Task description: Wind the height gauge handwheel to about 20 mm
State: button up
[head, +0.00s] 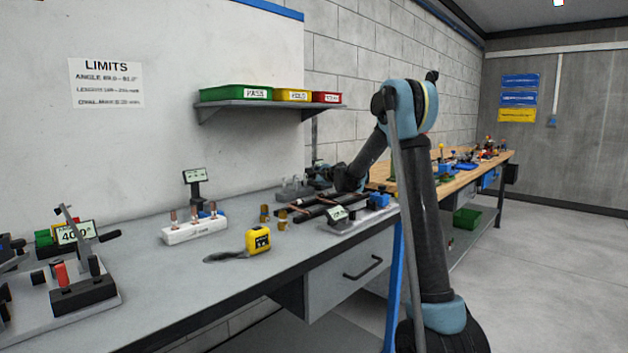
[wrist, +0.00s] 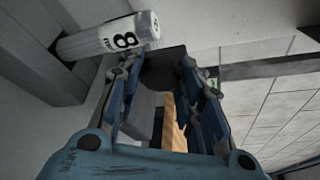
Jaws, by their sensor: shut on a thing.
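The height gauge shows in the head view as a thin grey post (head: 314,137) at the back of the bench, under the shelf. My gripper (head: 320,173) is at its lower part, small and partly hidden by my own arm. In the wrist view my gripper (wrist: 162,72) has its blue-padded fingers closed on a dark part (wrist: 162,60) between the tips, which appears to be the handwheel. Most of it is hidden by the fingers. A white cylinder (wrist: 115,33) marked with an 8 lies just left of the fingertips. The gauge's reading in mm cannot be told.
A dark rail fixture with copper tubes (head: 322,207) and a small display (head: 338,216) lie just in front of my gripper. A shelf (head: 262,108) with green, yellow and red bins is above left.

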jog(key=shift+s+a+f+n+t, duration=0.1)
jog(key=shift+n+t, duration=0.25)
jog(key=shift+n, duration=0.4)
jog(key=shift+s+f+n+t, duration=0.1)
jog(key=shift+n+t, duration=0.25)
jog(key=shift+n, duration=0.7)
jog(key=o, duration=1.1)
jog(key=shift+c, duration=0.2)
jog(key=shift+w+r, duration=0.1)
